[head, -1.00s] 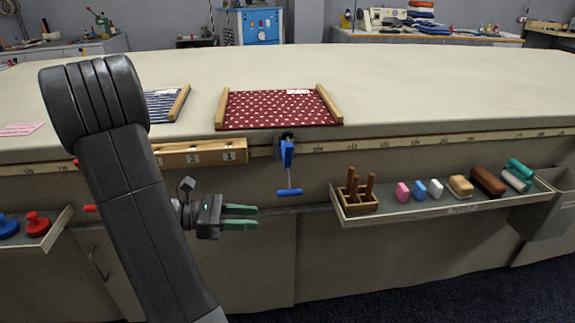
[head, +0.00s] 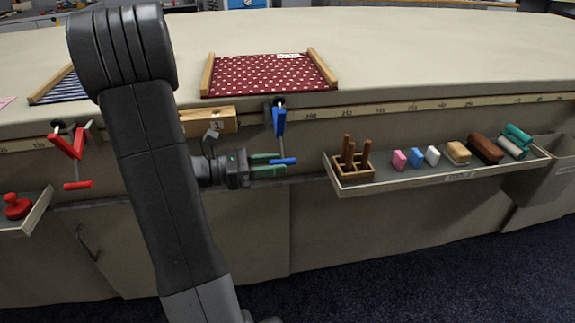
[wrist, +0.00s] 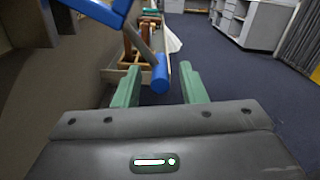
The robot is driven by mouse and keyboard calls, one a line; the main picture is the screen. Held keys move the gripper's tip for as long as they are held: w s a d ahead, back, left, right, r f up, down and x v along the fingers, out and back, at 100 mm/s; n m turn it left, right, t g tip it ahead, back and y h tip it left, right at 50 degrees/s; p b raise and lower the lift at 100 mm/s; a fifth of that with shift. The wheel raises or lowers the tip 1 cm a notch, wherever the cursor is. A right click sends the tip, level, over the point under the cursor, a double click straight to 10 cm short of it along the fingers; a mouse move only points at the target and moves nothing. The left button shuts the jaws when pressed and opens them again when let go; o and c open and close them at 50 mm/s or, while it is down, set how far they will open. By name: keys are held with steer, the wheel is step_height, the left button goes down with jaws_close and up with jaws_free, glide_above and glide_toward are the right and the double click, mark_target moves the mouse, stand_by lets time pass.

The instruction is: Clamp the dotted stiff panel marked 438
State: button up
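The dotted panel (head: 265,76) is dark red with white dots and lies flat on the table near its front edge, between two wooden bars. A white label (head: 288,55) is at its far edge; I cannot read its number. A blue clamp (head: 279,122) hangs at the table edge just below the panel, and its blue bar handle (head: 284,161) hangs low. My gripper (head: 281,164) is open, with green fingers pointing right at the handle. In the wrist view the blue handle (wrist: 160,75) appears between the spread fingers, clear of both; its exact depth is unclear.
A red clamp (head: 68,145) hangs further left, below a blue striped panel (head: 62,88). A wooden block (head: 210,121) marked 1 is on the table's front. A tool tray (head: 400,180) with several items juts out at right. Open floor (head: 430,285) lies in front.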

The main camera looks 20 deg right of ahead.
mark_target(281, 163)
steer(key=shift+b+x, duration=0.3)
steer(key=shift+x, duration=1.55)
jaws_close()
